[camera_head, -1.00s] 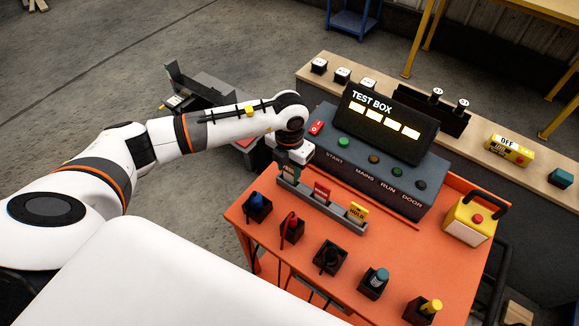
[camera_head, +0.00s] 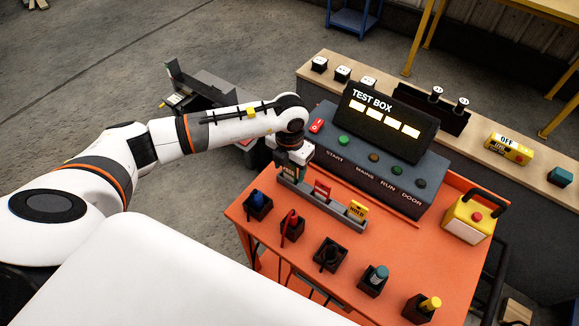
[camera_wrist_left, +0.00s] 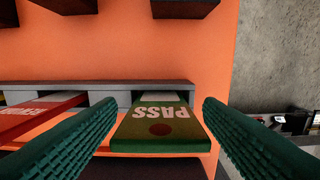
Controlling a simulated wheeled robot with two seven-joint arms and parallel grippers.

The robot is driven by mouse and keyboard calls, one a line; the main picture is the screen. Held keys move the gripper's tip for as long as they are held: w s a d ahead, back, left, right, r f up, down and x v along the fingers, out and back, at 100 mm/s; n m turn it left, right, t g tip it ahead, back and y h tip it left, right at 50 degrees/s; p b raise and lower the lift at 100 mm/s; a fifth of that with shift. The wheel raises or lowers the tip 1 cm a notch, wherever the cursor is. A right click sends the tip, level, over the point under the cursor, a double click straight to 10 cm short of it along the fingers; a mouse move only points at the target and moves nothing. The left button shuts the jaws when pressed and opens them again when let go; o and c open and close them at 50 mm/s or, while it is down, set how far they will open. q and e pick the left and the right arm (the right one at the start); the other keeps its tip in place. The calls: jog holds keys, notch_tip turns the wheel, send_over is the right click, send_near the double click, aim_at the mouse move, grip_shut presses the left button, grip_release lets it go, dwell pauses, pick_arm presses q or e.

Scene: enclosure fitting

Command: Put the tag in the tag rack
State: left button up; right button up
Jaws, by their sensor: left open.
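The green PASS tag (camera_wrist_left: 158,128) stands in the end slot of the grey tag rack (camera_wrist_left: 95,88), with its lettering showing in the left wrist view. In the head view the rack (camera_head: 328,212) sits on the orange table, and the tag is small and partly covered by my gripper. My left gripper (camera_head: 290,170) is over the left end of the rack. Its green fingers (camera_wrist_left: 158,108) are open, one on each side of the tag, with gaps between them and its edges. My right gripper is not in view.
A red tag (camera_head: 322,190) and a yellow HOLD tag (camera_head: 357,210) share the rack. The test box (camera_head: 375,170) stands behind it. Several black holders line the orange table's (camera_head: 300,240) front.

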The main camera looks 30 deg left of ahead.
pick_arm(q)
notch_tip(320, 180, up, 11)
jog(key=b, duration=0.2)
jog(key=shift+f+b, duration=0.15)
jog(key=shift+b, duration=0.2)
jog(key=shift+r, duration=0.45)
